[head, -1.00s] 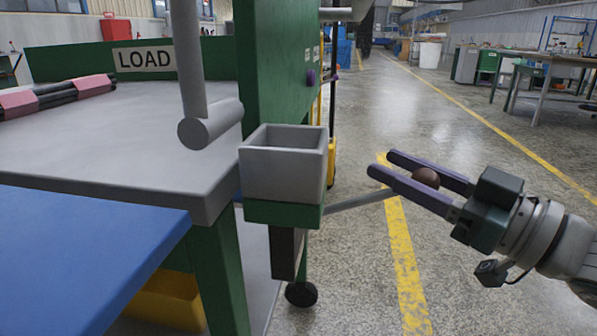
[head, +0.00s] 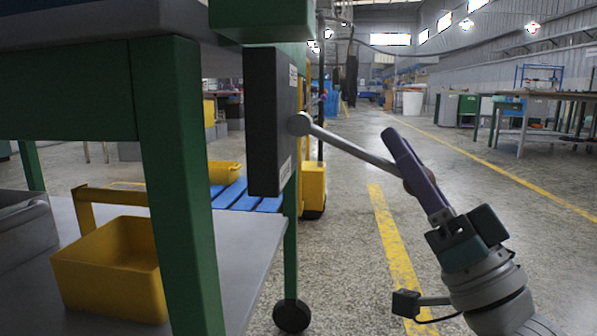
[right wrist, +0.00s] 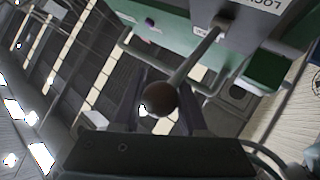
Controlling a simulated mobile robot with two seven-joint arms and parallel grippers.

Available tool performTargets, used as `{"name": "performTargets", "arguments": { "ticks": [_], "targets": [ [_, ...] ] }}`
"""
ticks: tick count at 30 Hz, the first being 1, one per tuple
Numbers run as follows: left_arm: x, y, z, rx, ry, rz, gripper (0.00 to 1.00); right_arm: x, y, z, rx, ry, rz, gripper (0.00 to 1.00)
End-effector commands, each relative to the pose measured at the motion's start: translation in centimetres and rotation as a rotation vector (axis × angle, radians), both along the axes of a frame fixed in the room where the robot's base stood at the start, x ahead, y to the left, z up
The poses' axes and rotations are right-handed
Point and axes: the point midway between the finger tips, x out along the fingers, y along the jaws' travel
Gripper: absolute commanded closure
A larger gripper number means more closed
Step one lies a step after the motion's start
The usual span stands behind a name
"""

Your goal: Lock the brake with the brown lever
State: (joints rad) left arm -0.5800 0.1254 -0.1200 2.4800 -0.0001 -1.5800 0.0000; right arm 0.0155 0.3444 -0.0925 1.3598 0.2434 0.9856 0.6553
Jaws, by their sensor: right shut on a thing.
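The brown lever is a grey rod (head: 350,148) with a round brown knob at its end. It runs from a round pivot (head: 301,124) on a dark box (head: 268,122) down to the right. My right gripper (head: 393,138) is shut on the knob, and its purple finger hides most of the knob in the head view. In the right wrist view the knob (right wrist: 160,98) sits between the two purple fingers, with the rod (right wrist: 197,58) leading away to a light panel. My left gripper is not in view.
A green-legged table (head: 180,190) stands at the left, with a yellow bin (head: 110,270) on its lower shelf. A caster (head: 292,316) is under the dark box. Workbenches (head: 540,110) stand far right.

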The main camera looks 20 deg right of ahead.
Motion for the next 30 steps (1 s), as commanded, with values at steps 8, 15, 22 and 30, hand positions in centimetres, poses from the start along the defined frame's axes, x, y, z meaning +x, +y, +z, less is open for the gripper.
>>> {"name": "performTargets", "arguments": {
  "ticks": [8,15,22,30],
  "targets": [
    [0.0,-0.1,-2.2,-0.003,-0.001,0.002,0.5,0.3,0.4,-1.5,0.073,-0.033,-0.002,1.0],
    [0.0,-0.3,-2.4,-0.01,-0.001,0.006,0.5,0.3,0.4,-1.6,0.09,-0.041,-0.002,1.0],
    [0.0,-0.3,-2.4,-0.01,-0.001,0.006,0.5,0.3,0.4,-1.7,0.092,-0.039,-0.001,1.0],
    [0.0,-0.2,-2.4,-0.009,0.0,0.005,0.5,0.3,0.4,-1.6,0.09,-0.04,0.0,0.34]
  ]
}}
